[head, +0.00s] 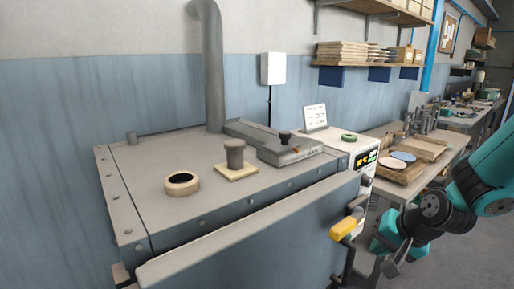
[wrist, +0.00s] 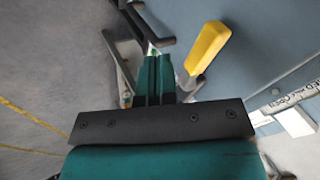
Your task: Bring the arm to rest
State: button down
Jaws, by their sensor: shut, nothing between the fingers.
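My gripper (wrist: 153,62) is shut and empty in the wrist view, its two teal fingers side by side. In the head view my gripper (head: 392,262) is at the lower right, to the right of the yellow handle (head: 344,228) on the dryer's front. In the wrist view the yellow handle (wrist: 207,47) stands just right of the fingers, with a visible gap at the fingertips. The dryer (head: 190,222) is a large grey-blue cabinet with a flat top. In the head view the fingertips are small and hard to make out.
On the dryer's top sit a ring (head: 182,184), a knobbed plate (head: 236,168) and a grey box (head: 290,149). A control unit (head: 364,160) stands at its right side. A workbench (head: 440,160) with a board and discs lies behind my arm. Grey floor shows left in the wrist view.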

jog(key=s+d+r+n+g+h, duration=0.1)
jog(key=s+r+n, duration=0.2)
jog(key=s, duration=0.3)
jog(key=s+d+r+n+g+h, duration=0.1)
jog(key=s+r+n+g+h, duration=0.15)
jog(key=s, duration=0.25)
jog(key=s+a+n+g+y+b, duration=0.2)
jog(key=s+a+n+y+b, duration=0.2)
jog(key=s+a+n+b, duration=0.3)
jog(key=s+a+b, duration=0.1)
jog(key=s+a, duration=0.4)
jog(key=a, duration=0.2)
jog(key=shift+s+a+n, duration=0.15)
jog(key=shift+s+n, duration=0.05)
jog(key=shift+n, duration=0.15)
